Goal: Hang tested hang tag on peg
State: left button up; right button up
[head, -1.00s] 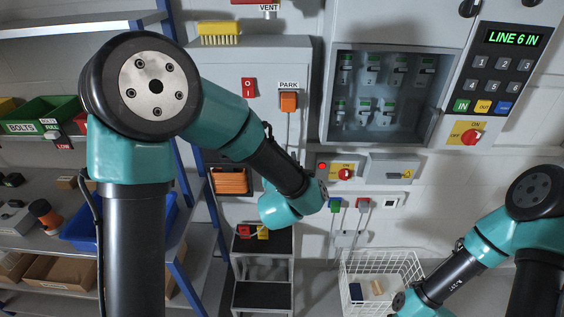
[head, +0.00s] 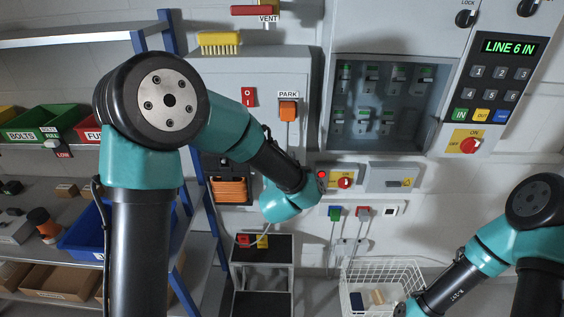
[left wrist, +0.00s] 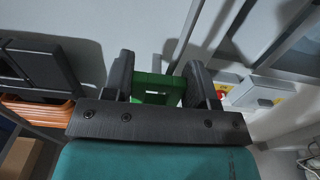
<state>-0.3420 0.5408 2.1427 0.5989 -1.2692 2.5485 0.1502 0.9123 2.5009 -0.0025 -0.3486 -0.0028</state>
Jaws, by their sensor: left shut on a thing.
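A green piece (left wrist: 150,79), apparently the hang tag, sits between the two black fingers of my left gripper (left wrist: 158,86) in the left wrist view. The gripper is shut on it. No writing on the piece can be read. In the head view my left arm reaches across to the front of the grey cabinet, and its wrist hides the gripper and the held piece. I cannot make out a free peg for certain. My right gripper is out of sight beyond the lower edge of the head view.
Green (head: 335,212) and red (head: 362,212) plugs sit on the wall below the red-button box (head: 334,178). A white wire basket (head: 385,270) and a black-topped step stand (head: 270,250) are below.

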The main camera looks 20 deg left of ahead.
pick_arm(q)
jog(key=shift+x, duration=1.35)
jog(key=shift+w+f, duration=0.2)
jog(key=shift+f, duration=0.15)
jog(key=o, duration=1)
jog(key=shift+s, duration=0.1)
jog(key=v, duration=1.7)
jog(key=shift+s, duration=0.1)
